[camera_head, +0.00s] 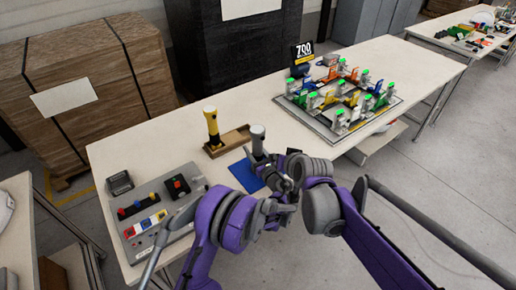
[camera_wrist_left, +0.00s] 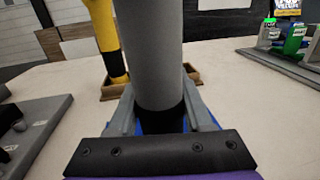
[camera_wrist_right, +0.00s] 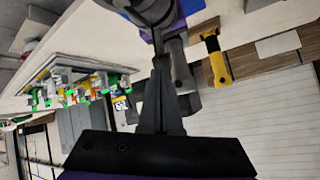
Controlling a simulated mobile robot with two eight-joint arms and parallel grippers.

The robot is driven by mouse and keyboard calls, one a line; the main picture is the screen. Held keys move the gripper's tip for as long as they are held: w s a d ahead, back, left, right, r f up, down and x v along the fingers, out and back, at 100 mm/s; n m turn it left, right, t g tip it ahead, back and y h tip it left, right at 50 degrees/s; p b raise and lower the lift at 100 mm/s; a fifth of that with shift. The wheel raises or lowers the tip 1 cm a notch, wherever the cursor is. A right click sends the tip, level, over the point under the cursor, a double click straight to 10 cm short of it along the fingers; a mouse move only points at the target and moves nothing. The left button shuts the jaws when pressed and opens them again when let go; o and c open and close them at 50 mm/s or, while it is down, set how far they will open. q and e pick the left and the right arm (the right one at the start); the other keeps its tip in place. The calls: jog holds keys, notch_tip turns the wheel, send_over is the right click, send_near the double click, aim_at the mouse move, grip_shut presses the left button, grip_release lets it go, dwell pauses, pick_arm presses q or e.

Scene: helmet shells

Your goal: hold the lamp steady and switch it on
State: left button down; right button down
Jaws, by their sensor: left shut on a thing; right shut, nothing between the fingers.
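A grey cylindrical lamp (camera_head: 257,137) stands about upright above the edge of a blue mat (camera_head: 246,175). It fills the middle of the left wrist view (camera_wrist_left: 150,50), with a dark band low on it. My left gripper (camera_head: 261,160) is shut around the lamp's lower part. My right gripper (camera_wrist_right: 160,62) is shut and empty, close beside my left gripper and the lamp; my wrists partly cover it in the head view. Whether it touches the lamp I cannot tell. The lamp's switch is not clearly visible, and no light shows from it.
A yellow and black lamp (camera_head: 211,126) stands at a wooden tray (camera_head: 231,141) just behind. A grey panel with coloured buttons (camera_head: 150,222) lies to the left. A board of colourful parts (camera_head: 338,112) takes up the right of the table (camera_head: 262,104).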

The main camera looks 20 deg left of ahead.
aim_at(263, 139)
jog(key=w+a+n+t+h, duration=0.1)
jog(key=w+a+n, duration=0.1)
jog(key=w+a, duration=0.2)
jog(key=shift+w+a+h, duration=0.3)
jog(key=shift+w+h, duration=0.1)
jog(key=shift+w, duration=0.3)
dwell(0.3)
jog(key=shift+a, duration=0.1)
dwell(1.8)
jog(key=shift+w+a, duration=0.25)
dwell(0.4)
jog(key=shift+s+d, duration=0.3)
jog(key=shift+d, duration=0.1)
